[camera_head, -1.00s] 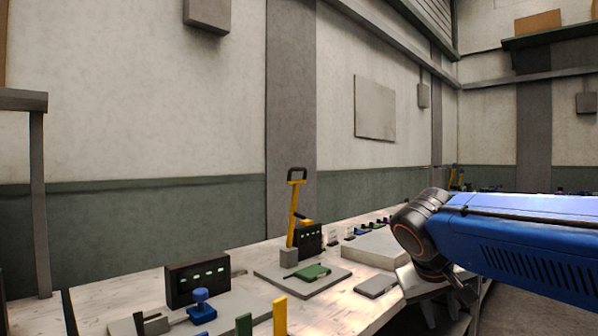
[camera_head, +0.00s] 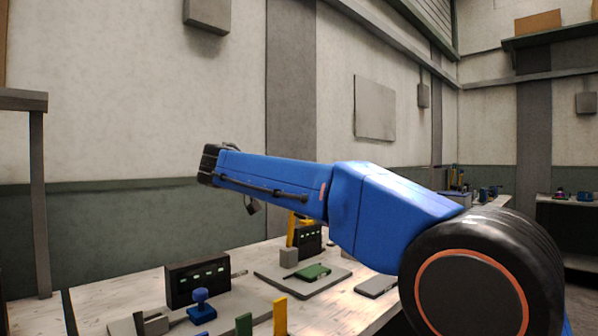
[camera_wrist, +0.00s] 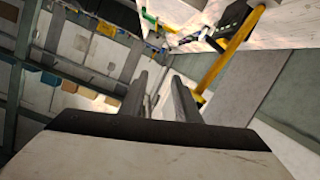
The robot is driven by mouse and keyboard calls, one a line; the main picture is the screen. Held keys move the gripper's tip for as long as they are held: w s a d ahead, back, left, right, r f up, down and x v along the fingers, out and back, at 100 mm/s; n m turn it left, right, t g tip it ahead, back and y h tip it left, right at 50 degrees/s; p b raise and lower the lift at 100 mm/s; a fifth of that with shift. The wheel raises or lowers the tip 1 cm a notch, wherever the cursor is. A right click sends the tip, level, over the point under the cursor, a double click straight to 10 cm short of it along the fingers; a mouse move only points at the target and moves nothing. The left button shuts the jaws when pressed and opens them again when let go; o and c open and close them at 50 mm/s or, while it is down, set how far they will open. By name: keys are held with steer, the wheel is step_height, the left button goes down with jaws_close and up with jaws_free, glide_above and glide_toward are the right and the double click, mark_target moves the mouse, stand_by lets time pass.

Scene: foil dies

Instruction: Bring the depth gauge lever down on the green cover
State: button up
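The yellow depth gauge lever (camera_head: 291,233) stands on a grey plate beside a black block; my arm hides its upper part in the head view. In the wrist view the lever (camera_wrist: 227,62) runs slantwise, to the right of my gripper and apart from it. The green cover (camera_head: 314,271) lies flat on the grey plate in front of the lever's base. My gripper (camera_wrist: 160,78) shows two grey fingers with a gap between them and nothing held. In the head view I cannot make out the fingers behind my blue arm.
A black box with green lights (camera_head: 197,281) and a blue knob (camera_head: 201,298) stand at the table's left. Green (camera_head: 243,325) and yellow (camera_head: 280,316) posts stand at the front. A flat grey block (camera_head: 376,286) lies right of the plate. The wall is close behind the table.

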steer(key=a+r+m+t+h, duration=0.2)
steer(key=a+r+m, duration=0.15)
steer(key=a, duration=0.95)
steer(key=shift+n, duration=0.35)
steer(key=x, duration=1.7)
steer(key=shift+d+r, duration=0.1)
steer(key=shift+d, duration=0.15)
jaws_close()
